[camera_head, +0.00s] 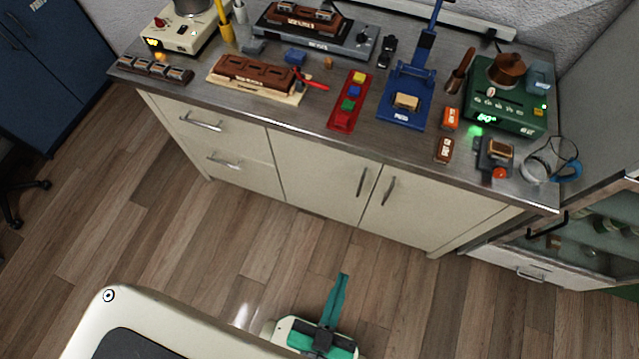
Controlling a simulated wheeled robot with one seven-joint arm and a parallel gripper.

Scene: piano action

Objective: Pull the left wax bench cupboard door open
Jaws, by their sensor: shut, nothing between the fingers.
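The left cupboard door (318,172) of the wax bench is a cream panel with a vertical metal handle (361,182) near its right edge. It looks shut, flush with the bench front. The right cupboard door (425,206) beside it also looks shut, with its own handle (388,191) near its left edge. My gripper (342,276), with green fingers, is at the lower middle of the picture, over the floor in front of the bench. Its fingers are together and empty. It is apart from both handles, below them in the picture.
Two drawers (222,130) with horizontal handles lie left of the doors. The bench top (330,68) is crowded with tools, wax blocks and heaters. A glass-fronted cabinet (600,232) stands at the right. The wooden floor (235,235) before the bench is clear. A dark chair base (20,195) shows far left.

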